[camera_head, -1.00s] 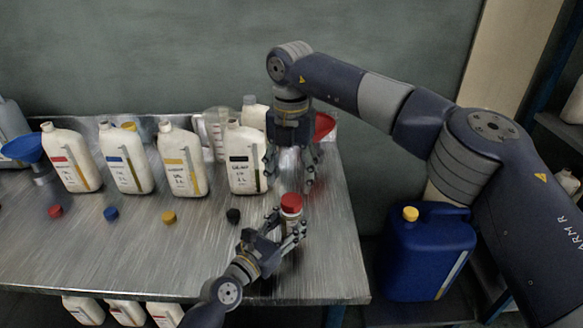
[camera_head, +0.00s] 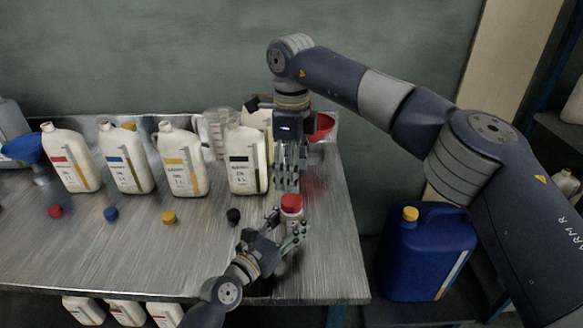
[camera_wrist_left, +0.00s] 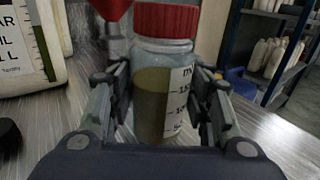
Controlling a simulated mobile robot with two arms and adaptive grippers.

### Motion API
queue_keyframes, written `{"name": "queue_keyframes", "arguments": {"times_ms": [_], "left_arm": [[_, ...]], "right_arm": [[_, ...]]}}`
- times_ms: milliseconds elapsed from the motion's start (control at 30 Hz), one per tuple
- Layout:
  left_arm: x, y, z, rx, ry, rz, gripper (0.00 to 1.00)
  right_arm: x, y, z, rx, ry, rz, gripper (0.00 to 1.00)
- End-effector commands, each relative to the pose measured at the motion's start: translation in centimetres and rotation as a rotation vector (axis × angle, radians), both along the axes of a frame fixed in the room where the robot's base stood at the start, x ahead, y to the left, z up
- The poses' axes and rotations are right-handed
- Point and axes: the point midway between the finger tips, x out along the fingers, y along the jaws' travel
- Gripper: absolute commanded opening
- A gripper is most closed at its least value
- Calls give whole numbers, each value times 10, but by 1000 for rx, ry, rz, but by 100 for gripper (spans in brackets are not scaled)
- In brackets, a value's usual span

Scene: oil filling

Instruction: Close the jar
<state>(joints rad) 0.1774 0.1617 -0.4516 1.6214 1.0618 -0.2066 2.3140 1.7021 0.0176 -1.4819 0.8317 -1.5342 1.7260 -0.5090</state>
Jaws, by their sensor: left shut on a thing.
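A small clear jar (camera_head: 291,217) with a red lid (camera_head: 291,201) on top stands upright near the right end of the metal table. In the left wrist view the jar (camera_wrist_left: 150,100) holds yellowish liquid and has printed volume marks, and the red lid (camera_wrist_left: 167,20) sits on its mouth. I cannot tell how tight the lid is. My left gripper (camera_head: 286,232) is shut on the jar's body, one finger on each side. My right gripper (camera_head: 287,184) points down just above and behind the lid, apart from it; its fingers are seen side-on, so their opening is unclear.
Several white oil bottles (camera_head: 180,160) stand in a row on the table (camera_head: 130,250), with red, blue, yellow and black caps before them. A blue canister (camera_head: 428,255) stands right of the table.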

Motion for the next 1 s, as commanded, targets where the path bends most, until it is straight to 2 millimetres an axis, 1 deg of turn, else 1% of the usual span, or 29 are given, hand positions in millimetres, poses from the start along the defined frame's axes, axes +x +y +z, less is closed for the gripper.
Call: {"name": "queue_keyframes", "arguments": {"times_ms": [100,233,367,667,767,867,1000], "left_arm": [[0,0,0,0,0,0,0],[0,0,0,0,0,0,0],[0,0,0,0,0,0,0],[0,0,0,0,0,0,0],[0,0,0,0,0,0,0],[0,0,0,0,0,0,0],[0,0,0,-1,-1,0,0]], "right_arm": [[0,0,1,-1,1,124,57],[0,0,1,-1,1,208,57],[0,0,1,-1,1,239,57],[0,0,1,-1,1,240,57],[0,0,-4,0,2,240,57],[0,-1,-16,0,4,240,57],[-1,-1,-38,-1,4,240,57]]}}
